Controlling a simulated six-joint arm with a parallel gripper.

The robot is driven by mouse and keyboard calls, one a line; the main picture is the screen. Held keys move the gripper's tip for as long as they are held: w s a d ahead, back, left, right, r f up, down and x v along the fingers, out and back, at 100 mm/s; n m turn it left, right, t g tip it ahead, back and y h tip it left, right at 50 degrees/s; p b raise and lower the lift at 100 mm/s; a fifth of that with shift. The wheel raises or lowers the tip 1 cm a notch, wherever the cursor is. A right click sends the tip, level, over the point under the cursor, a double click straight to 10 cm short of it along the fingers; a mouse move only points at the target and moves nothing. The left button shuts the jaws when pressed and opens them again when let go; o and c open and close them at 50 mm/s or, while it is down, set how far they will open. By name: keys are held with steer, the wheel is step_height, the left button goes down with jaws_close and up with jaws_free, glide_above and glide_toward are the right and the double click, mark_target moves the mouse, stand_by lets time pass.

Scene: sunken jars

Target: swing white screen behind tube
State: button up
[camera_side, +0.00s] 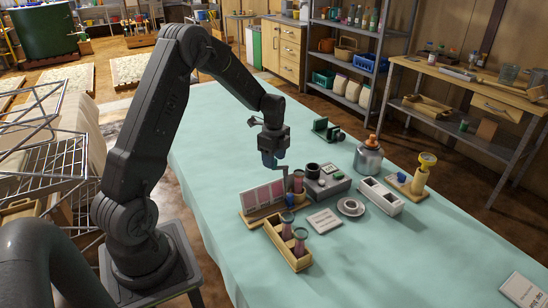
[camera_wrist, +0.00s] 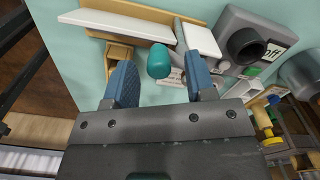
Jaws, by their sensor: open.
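A tube (camera_side: 298,181) with a reddish tint stands at the right end of a board with pink colour patches (camera_side: 263,197). A small white panel, likely the white screen, shows in the wrist view (camera_wrist: 201,40); I cannot clearly make it out in the side view. My gripper (camera_side: 271,160) hangs above the board, beside the tube. In the wrist view its blue fingers (camera_wrist: 159,66) are apart, with a teal rounded piece (camera_wrist: 158,60) between them in the picture. I see no contact with it. The white panel is just past the right finger.
A wooden rack (camera_side: 285,246) with two tubes stands in front. A grey device (camera_side: 327,184) with a black round socket is to the right. A label card (camera_side: 324,220), a round dish (camera_side: 350,207), a white block (camera_side: 380,195) and a metal jar (camera_side: 368,158) stand nearby.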

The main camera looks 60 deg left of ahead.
step_height(320, 180, up, 14)
stand_by(0.6)
steer(key=s+d+r+n+t, duration=0.1)
steer(key=s+d+r+n, duration=0.25)
steer(key=d+r, duration=0.4)
steer(key=s+d+n+t, duration=0.4)
steer(key=s+d+n, duration=0.5)
steer(key=s+d, duration=0.8)
steer(key=shift+s+f+t, duration=0.3)
steer(key=shift+s+f, duration=0.05)
steer(key=shift+f, duration=0.05)
